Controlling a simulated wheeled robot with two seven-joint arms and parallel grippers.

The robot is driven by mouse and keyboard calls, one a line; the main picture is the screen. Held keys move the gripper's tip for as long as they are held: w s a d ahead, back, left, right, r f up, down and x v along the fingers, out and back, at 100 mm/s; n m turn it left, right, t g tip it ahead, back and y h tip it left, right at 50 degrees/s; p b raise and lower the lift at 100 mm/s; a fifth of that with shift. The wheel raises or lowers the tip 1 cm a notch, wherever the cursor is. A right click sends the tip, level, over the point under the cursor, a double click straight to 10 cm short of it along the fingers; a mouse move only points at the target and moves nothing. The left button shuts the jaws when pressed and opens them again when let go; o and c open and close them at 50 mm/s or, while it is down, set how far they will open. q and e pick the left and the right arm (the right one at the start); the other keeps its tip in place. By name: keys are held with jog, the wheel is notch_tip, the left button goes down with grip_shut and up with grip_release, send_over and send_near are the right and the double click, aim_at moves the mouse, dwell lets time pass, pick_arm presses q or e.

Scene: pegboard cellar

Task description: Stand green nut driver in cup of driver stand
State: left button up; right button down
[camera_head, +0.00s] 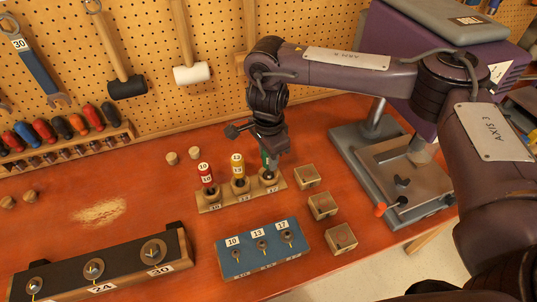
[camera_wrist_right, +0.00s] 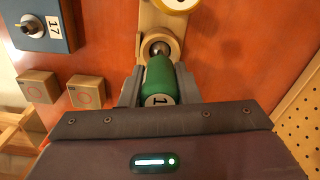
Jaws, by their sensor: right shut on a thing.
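The green nut driver (camera_head: 265,158) is upright between the fingers of my right gripper (camera_head: 268,150), which is shut on its handle. The green handle (camera_wrist_right: 160,78) also shows in the right wrist view, with its metal shaft pointing into the ring of a cup (camera_wrist_right: 160,46). The wooden driver stand (camera_head: 228,202) holds a red driver (camera_head: 206,175) in its left cup and a yellow driver (camera_head: 238,166) in its middle cup. The green driver is at the right cup, labelled 17; how deep its tip sits is unclear. My left gripper is out of view.
A blue block (camera_head: 240,263) with several nuts lies in front of the stand. Wooden cubes (camera_head: 322,206) stand to its right, and a grey machine base (camera_head: 365,190) beyond them. A black rack (camera_head: 110,273) is at front left. The bench's left middle is mostly clear.

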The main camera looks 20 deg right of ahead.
jog(key=c, duration=1)
grip_release()
jog(key=shift+r+p, duration=1.25)
jog(key=shift+r, duration=0.35)
notch_tip(320, 180, up, 7)
jog(key=p, duration=0.6)
jog(key=shift+f, duration=0.15)
